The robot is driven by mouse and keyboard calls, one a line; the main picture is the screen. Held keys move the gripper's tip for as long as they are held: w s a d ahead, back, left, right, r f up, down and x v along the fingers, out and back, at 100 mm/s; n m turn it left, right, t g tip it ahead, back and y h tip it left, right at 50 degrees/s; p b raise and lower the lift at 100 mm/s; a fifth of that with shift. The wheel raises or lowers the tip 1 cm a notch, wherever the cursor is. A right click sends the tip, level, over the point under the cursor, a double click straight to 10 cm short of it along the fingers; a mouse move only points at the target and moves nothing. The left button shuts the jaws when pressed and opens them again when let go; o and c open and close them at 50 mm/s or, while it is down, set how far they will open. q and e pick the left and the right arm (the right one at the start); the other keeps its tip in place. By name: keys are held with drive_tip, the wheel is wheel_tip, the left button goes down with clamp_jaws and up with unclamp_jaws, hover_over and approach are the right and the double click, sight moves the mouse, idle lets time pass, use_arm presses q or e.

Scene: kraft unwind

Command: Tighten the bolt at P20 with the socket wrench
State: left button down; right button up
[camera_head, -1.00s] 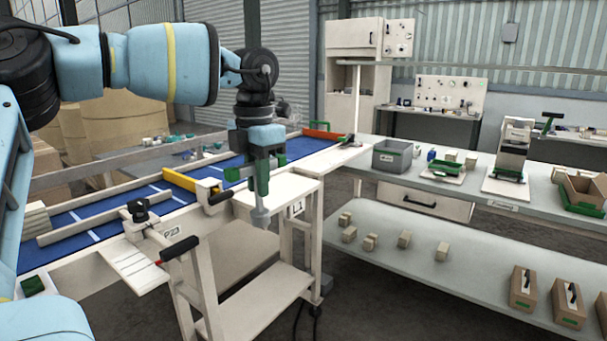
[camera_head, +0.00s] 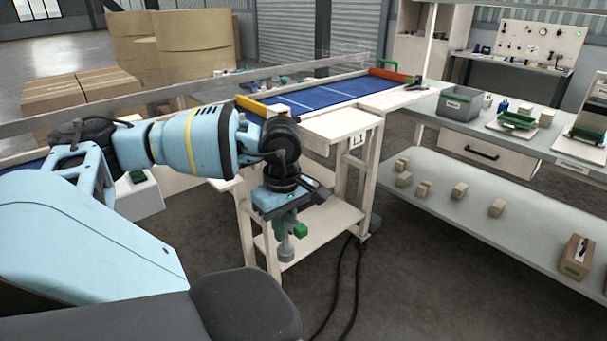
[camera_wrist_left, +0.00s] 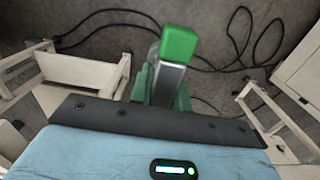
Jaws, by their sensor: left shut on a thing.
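My left gripper (camera_head: 289,222) points down at the front of the white stand, above floor level. It is shut on the socket wrench (camera_head: 286,246), whose grey cylindrical part hangs below the fingers. In the left wrist view the wrench (camera_wrist_left: 169,82) shows as a grey bar with a green block end (camera_wrist_left: 180,45), between the green fingers of the gripper (camera_wrist_left: 160,92). The bolt at P20 and its label cannot be made out; my left arm covers much of the near side of the conveyor. My right gripper is not in view.
A white stand (camera_head: 345,122) is close to the gripper. A grey bin (camera_head: 462,103) sits on the right bench (camera_head: 540,140). Black cables (camera_head: 350,290) lie on the open floor.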

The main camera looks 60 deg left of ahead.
use_arm(q)
drive_tip(key=w+d+m, duration=0.2)
drive_tip(key=d+m, duration=0.7)
drive_tip(key=d, duration=0.3)
drive_tip(key=w+d+m, duration=0.3)
drive_tip(key=d+m, duration=0.7)
drive_tip(key=d, duration=0.2)
drive_tip(key=shift+w+d+r, duration=0.2)
drive_tip(key=shift+w+r, duration=0.1)
drive_tip(key=shift+r, duration=0.1)
drive_tip(key=shift+a, duration=0.1)
